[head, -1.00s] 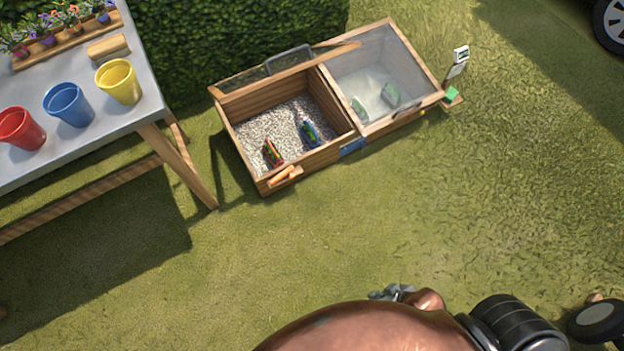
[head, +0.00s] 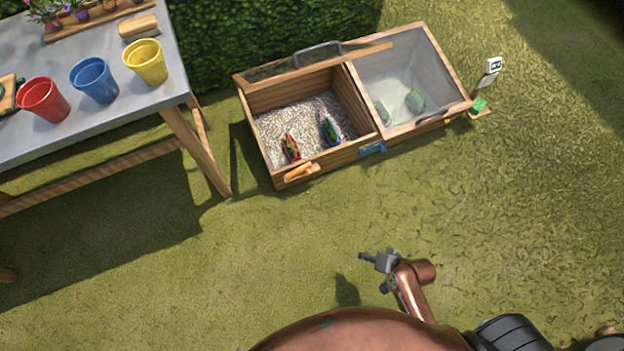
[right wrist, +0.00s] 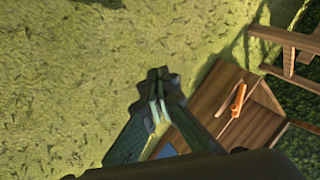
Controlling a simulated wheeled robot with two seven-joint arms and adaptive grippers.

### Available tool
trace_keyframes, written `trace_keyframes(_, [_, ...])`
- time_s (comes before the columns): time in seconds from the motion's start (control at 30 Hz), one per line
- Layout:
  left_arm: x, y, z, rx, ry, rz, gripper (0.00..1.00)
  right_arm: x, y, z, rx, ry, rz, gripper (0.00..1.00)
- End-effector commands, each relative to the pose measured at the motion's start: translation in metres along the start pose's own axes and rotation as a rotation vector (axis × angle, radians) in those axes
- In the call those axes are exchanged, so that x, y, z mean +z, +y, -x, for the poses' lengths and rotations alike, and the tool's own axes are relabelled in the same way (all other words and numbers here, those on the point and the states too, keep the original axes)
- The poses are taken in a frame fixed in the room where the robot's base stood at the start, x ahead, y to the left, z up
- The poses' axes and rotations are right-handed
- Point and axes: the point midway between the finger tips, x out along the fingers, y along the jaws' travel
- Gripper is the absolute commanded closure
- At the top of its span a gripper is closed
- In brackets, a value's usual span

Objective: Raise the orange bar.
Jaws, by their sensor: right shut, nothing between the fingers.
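The orange bar (head: 300,171) is fixed low on the front of the left half of a wooden cold frame (head: 328,167). It also shows in the right wrist view (right wrist: 239,100), right of the gripper. My right gripper (head: 368,257) is over the grass, in front of and apart from the cold frame. In the right wrist view its fingers (right wrist: 157,78) are together and empty, with grass behind them. My left gripper is not in view.
The left bay of the frame stands open, with gravel and small red (head: 290,147) and blue (head: 330,130) items inside. The right bay has a closed clear lid (head: 405,75). A grey table (head: 120,90) with coloured pots stands left. The grass between is clear.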

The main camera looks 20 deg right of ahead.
Motion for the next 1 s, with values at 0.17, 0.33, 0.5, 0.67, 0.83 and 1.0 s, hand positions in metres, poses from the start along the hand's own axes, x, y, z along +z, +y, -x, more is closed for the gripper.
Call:
trace_keyframes(0.17, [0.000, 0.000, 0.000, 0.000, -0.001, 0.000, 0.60, -0.074, -0.071, -0.082, -0.301, 0.174, -0.472, 1.00])
trace_keyframes(0.33, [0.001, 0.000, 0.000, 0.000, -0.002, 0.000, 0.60, -0.152, -0.120, -0.144, -0.595, 0.334, -1.111, 1.00])
trace_keyframes(0.5, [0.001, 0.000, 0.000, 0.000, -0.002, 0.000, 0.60, -0.179, -0.130, -0.182, -0.736, 0.440, -1.606, 1.00])
trace_keyframes(0.67, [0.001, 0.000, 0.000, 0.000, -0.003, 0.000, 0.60, -0.178, -0.129, -0.200, -0.770, 0.494, -1.828, 1.00])
trace_keyframes(0.83, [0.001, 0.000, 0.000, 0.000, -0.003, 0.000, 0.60, -0.178, -0.128, -0.202, -0.776, 0.506, -1.870, 1.00])
trace_keyframes(1.0, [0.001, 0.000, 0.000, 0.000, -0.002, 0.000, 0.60, -0.178, -0.128, -0.202, -0.775, 0.505, -1.866, 1.00])
